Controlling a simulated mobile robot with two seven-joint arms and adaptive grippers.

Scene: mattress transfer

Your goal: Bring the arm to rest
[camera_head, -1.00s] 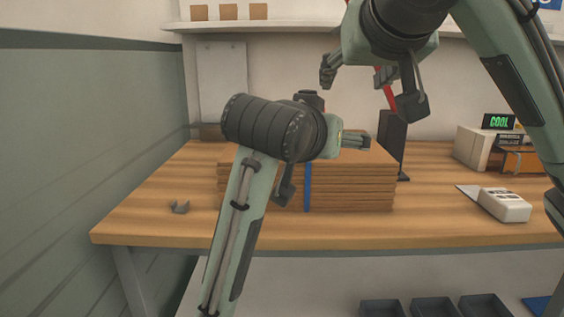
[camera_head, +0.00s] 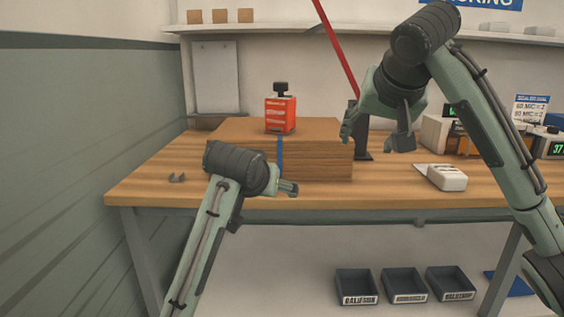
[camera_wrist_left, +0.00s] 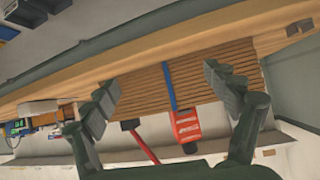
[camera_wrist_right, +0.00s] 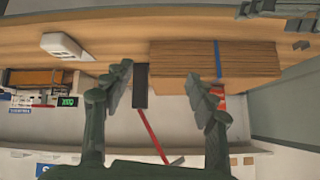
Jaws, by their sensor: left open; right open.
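My left gripper (camera_head: 288,188) is low in front of the bench's front edge, near the lower front of the cardboard stack. In the left wrist view its fingers (camera_wrist_left: 165,92) stand apart with nothing between them held. My right gripper (camera_head: 376,140) points down, just right of the stack, fingers spread and empty; the right wrist view shows its open fingers (camera_wrist_right: 161,82) too. The brown stack (camera_head: 325,160) lies on the bench with a blue strap (camera_head: 280,158) down its front.
The wooden workbench (camera_head: 150,182) has a white device (camera_head: 446,178) to the right and a small grey clip (camera_head: 177,178) to the left. A black post (camera_head: 362,150) and red bar (camera_head: 338,50) are behind my right gripper. Dark bins (camera_head: 405,285) sit below.

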